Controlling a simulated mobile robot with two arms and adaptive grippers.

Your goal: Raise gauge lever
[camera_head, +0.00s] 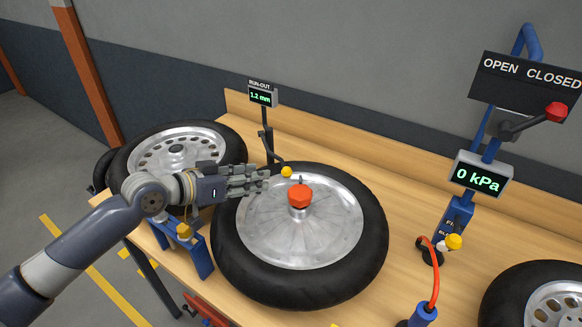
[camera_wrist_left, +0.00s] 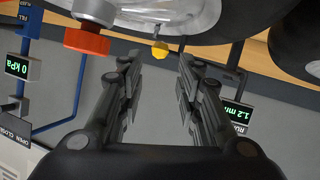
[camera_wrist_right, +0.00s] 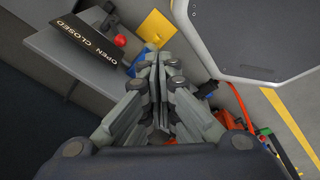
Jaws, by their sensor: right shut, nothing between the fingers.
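The run-out gauge (camera_head: 261,96) stands behind the middle wheel and reads 1.2 mm; its display also shows in the left wrist view (camera_wrist_left: 236,114). Its dark lever ends in a yellow knob (camera_head: 286,172), low by the tyre's back edge. My left gripper (camera_head: 265,180) is open, its fingertips just left of the knob. In the left wrist view the knob (camera_wrist_left: 160,49) appears centred just past the gap between the fingertips (camera_wrist_left: 160,63); I see no contact. My right gripper (camera_wrist_right: 163,62) is shut and empty in the right wrist view, outside the head view.
The middle wheel (camera_head: 345,215) has a red hub knob (camera_head: 299,196) close to my left fingers. Another wheel (camera_head: 180,150) is behind my left arm. At right stand a 0 kPa display (camera_head: 478,180), an OPEN CLOSED sign (camera_head: 525,80) and a red hose (camera_head: 434,275).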

